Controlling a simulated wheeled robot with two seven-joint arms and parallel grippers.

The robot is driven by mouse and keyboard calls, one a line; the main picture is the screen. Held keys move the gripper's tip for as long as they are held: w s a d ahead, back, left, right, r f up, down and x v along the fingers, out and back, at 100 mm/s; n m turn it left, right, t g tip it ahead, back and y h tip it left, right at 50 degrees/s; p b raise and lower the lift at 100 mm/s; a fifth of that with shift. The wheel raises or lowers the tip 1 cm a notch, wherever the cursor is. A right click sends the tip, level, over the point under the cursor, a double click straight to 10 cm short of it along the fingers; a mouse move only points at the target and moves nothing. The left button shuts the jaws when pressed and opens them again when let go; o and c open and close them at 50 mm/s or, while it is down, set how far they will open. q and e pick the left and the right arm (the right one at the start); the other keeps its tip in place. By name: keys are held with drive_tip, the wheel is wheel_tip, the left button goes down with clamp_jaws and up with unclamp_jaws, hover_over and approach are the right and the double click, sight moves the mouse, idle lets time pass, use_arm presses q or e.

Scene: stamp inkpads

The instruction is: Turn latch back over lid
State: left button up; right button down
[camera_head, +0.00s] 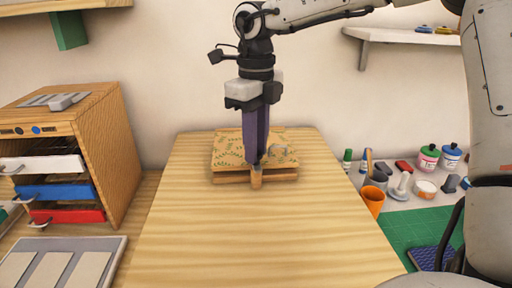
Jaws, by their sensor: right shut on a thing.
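A low wooden box with a leaf-patterned lid (228,152) sits at the back of the wooden table (250,235). The lid looks down on the box. A small wooden latch (256,179) stands at the middle of the box's front edge. My right gripper (256,160) points straight down in front of the lid, its long purple fingers shut on the latch's upper end. The fingers hide that end and part of the lid. A small grey piece (278,150) shows on the lid right of the fingers. My left gripper is out of view.
A drawer cabinet (105,130) stands at the left, with a tray (118,262) in front of it. An orange cup (373,201), bottles (429,157) and a green mat (405,232) lie to the right. The table front is clear.

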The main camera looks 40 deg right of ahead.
drive_tip(key=shift+m, duration=0.6)
drive_tip(key=c, duration=1.5)
unclamp_jaws()
drive_tip(key=shift+c, duration=0.2)
drive_tip(key=shift+r, duration=0.1)
wheel_tip(320, 180, up, 10)
drive_tip(key=p, duration=0.1)
drive_tip(key=shift+r, duration=0.15)
